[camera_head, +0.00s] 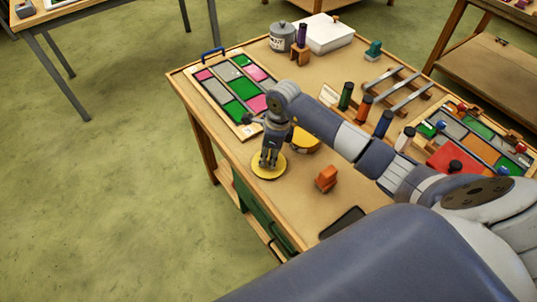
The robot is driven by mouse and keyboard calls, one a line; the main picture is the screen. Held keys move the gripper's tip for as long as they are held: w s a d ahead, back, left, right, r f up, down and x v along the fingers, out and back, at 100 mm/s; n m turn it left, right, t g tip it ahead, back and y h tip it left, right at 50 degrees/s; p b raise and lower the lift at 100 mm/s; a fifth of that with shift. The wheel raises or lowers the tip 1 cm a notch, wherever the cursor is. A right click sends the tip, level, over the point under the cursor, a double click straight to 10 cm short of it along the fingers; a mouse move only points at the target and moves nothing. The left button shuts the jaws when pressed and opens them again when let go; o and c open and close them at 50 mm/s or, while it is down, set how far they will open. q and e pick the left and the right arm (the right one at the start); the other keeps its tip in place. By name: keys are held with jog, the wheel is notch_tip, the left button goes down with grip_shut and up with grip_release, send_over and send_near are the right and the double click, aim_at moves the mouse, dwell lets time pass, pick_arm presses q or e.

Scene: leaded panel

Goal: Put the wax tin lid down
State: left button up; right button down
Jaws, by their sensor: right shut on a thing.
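The yellow round wax tin lid (265,173) is near the table's left front edge in the head view. My right gripper (269,161) points down over it and is shut on it, with the fingers hiding its middle. The lid looks level and at or just above the tabletop; I cannot tell if it touches. A round yellow thing, likely the wax tin (305,143), stands just behind and right of the lid, partly hidden by my right arm. My left gripper is not in view.
A leaded panel (238,88) lies behind the gripper. An orange block (326,179) stands to the right of the lid. Several dark-topped cylinders, a rack (405,90) and a second panel are farther right. Bare wooden table (290,205) lies in front of the lid.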

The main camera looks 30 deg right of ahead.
jog(key=shift+f, duration=0.15)
jog(key=c, duration=1.4)
grip_release()
jog(key=shift+r, duration=0.3)
jog(key=r+b, duration=0.1)
jog(key=r, duration=0.3)
jog(key=d+r+b, duration=0.1)
jog(key=r, duration=0.2)
jog(key=s+r+b, duration=0.1)
jog(key=r, duration=0.3)
jog(key=shift+d+r+b, duration=0.25)
jog(key=shift+r+b, duration=0.05)
jog(key=shift+b, duration=0.05)
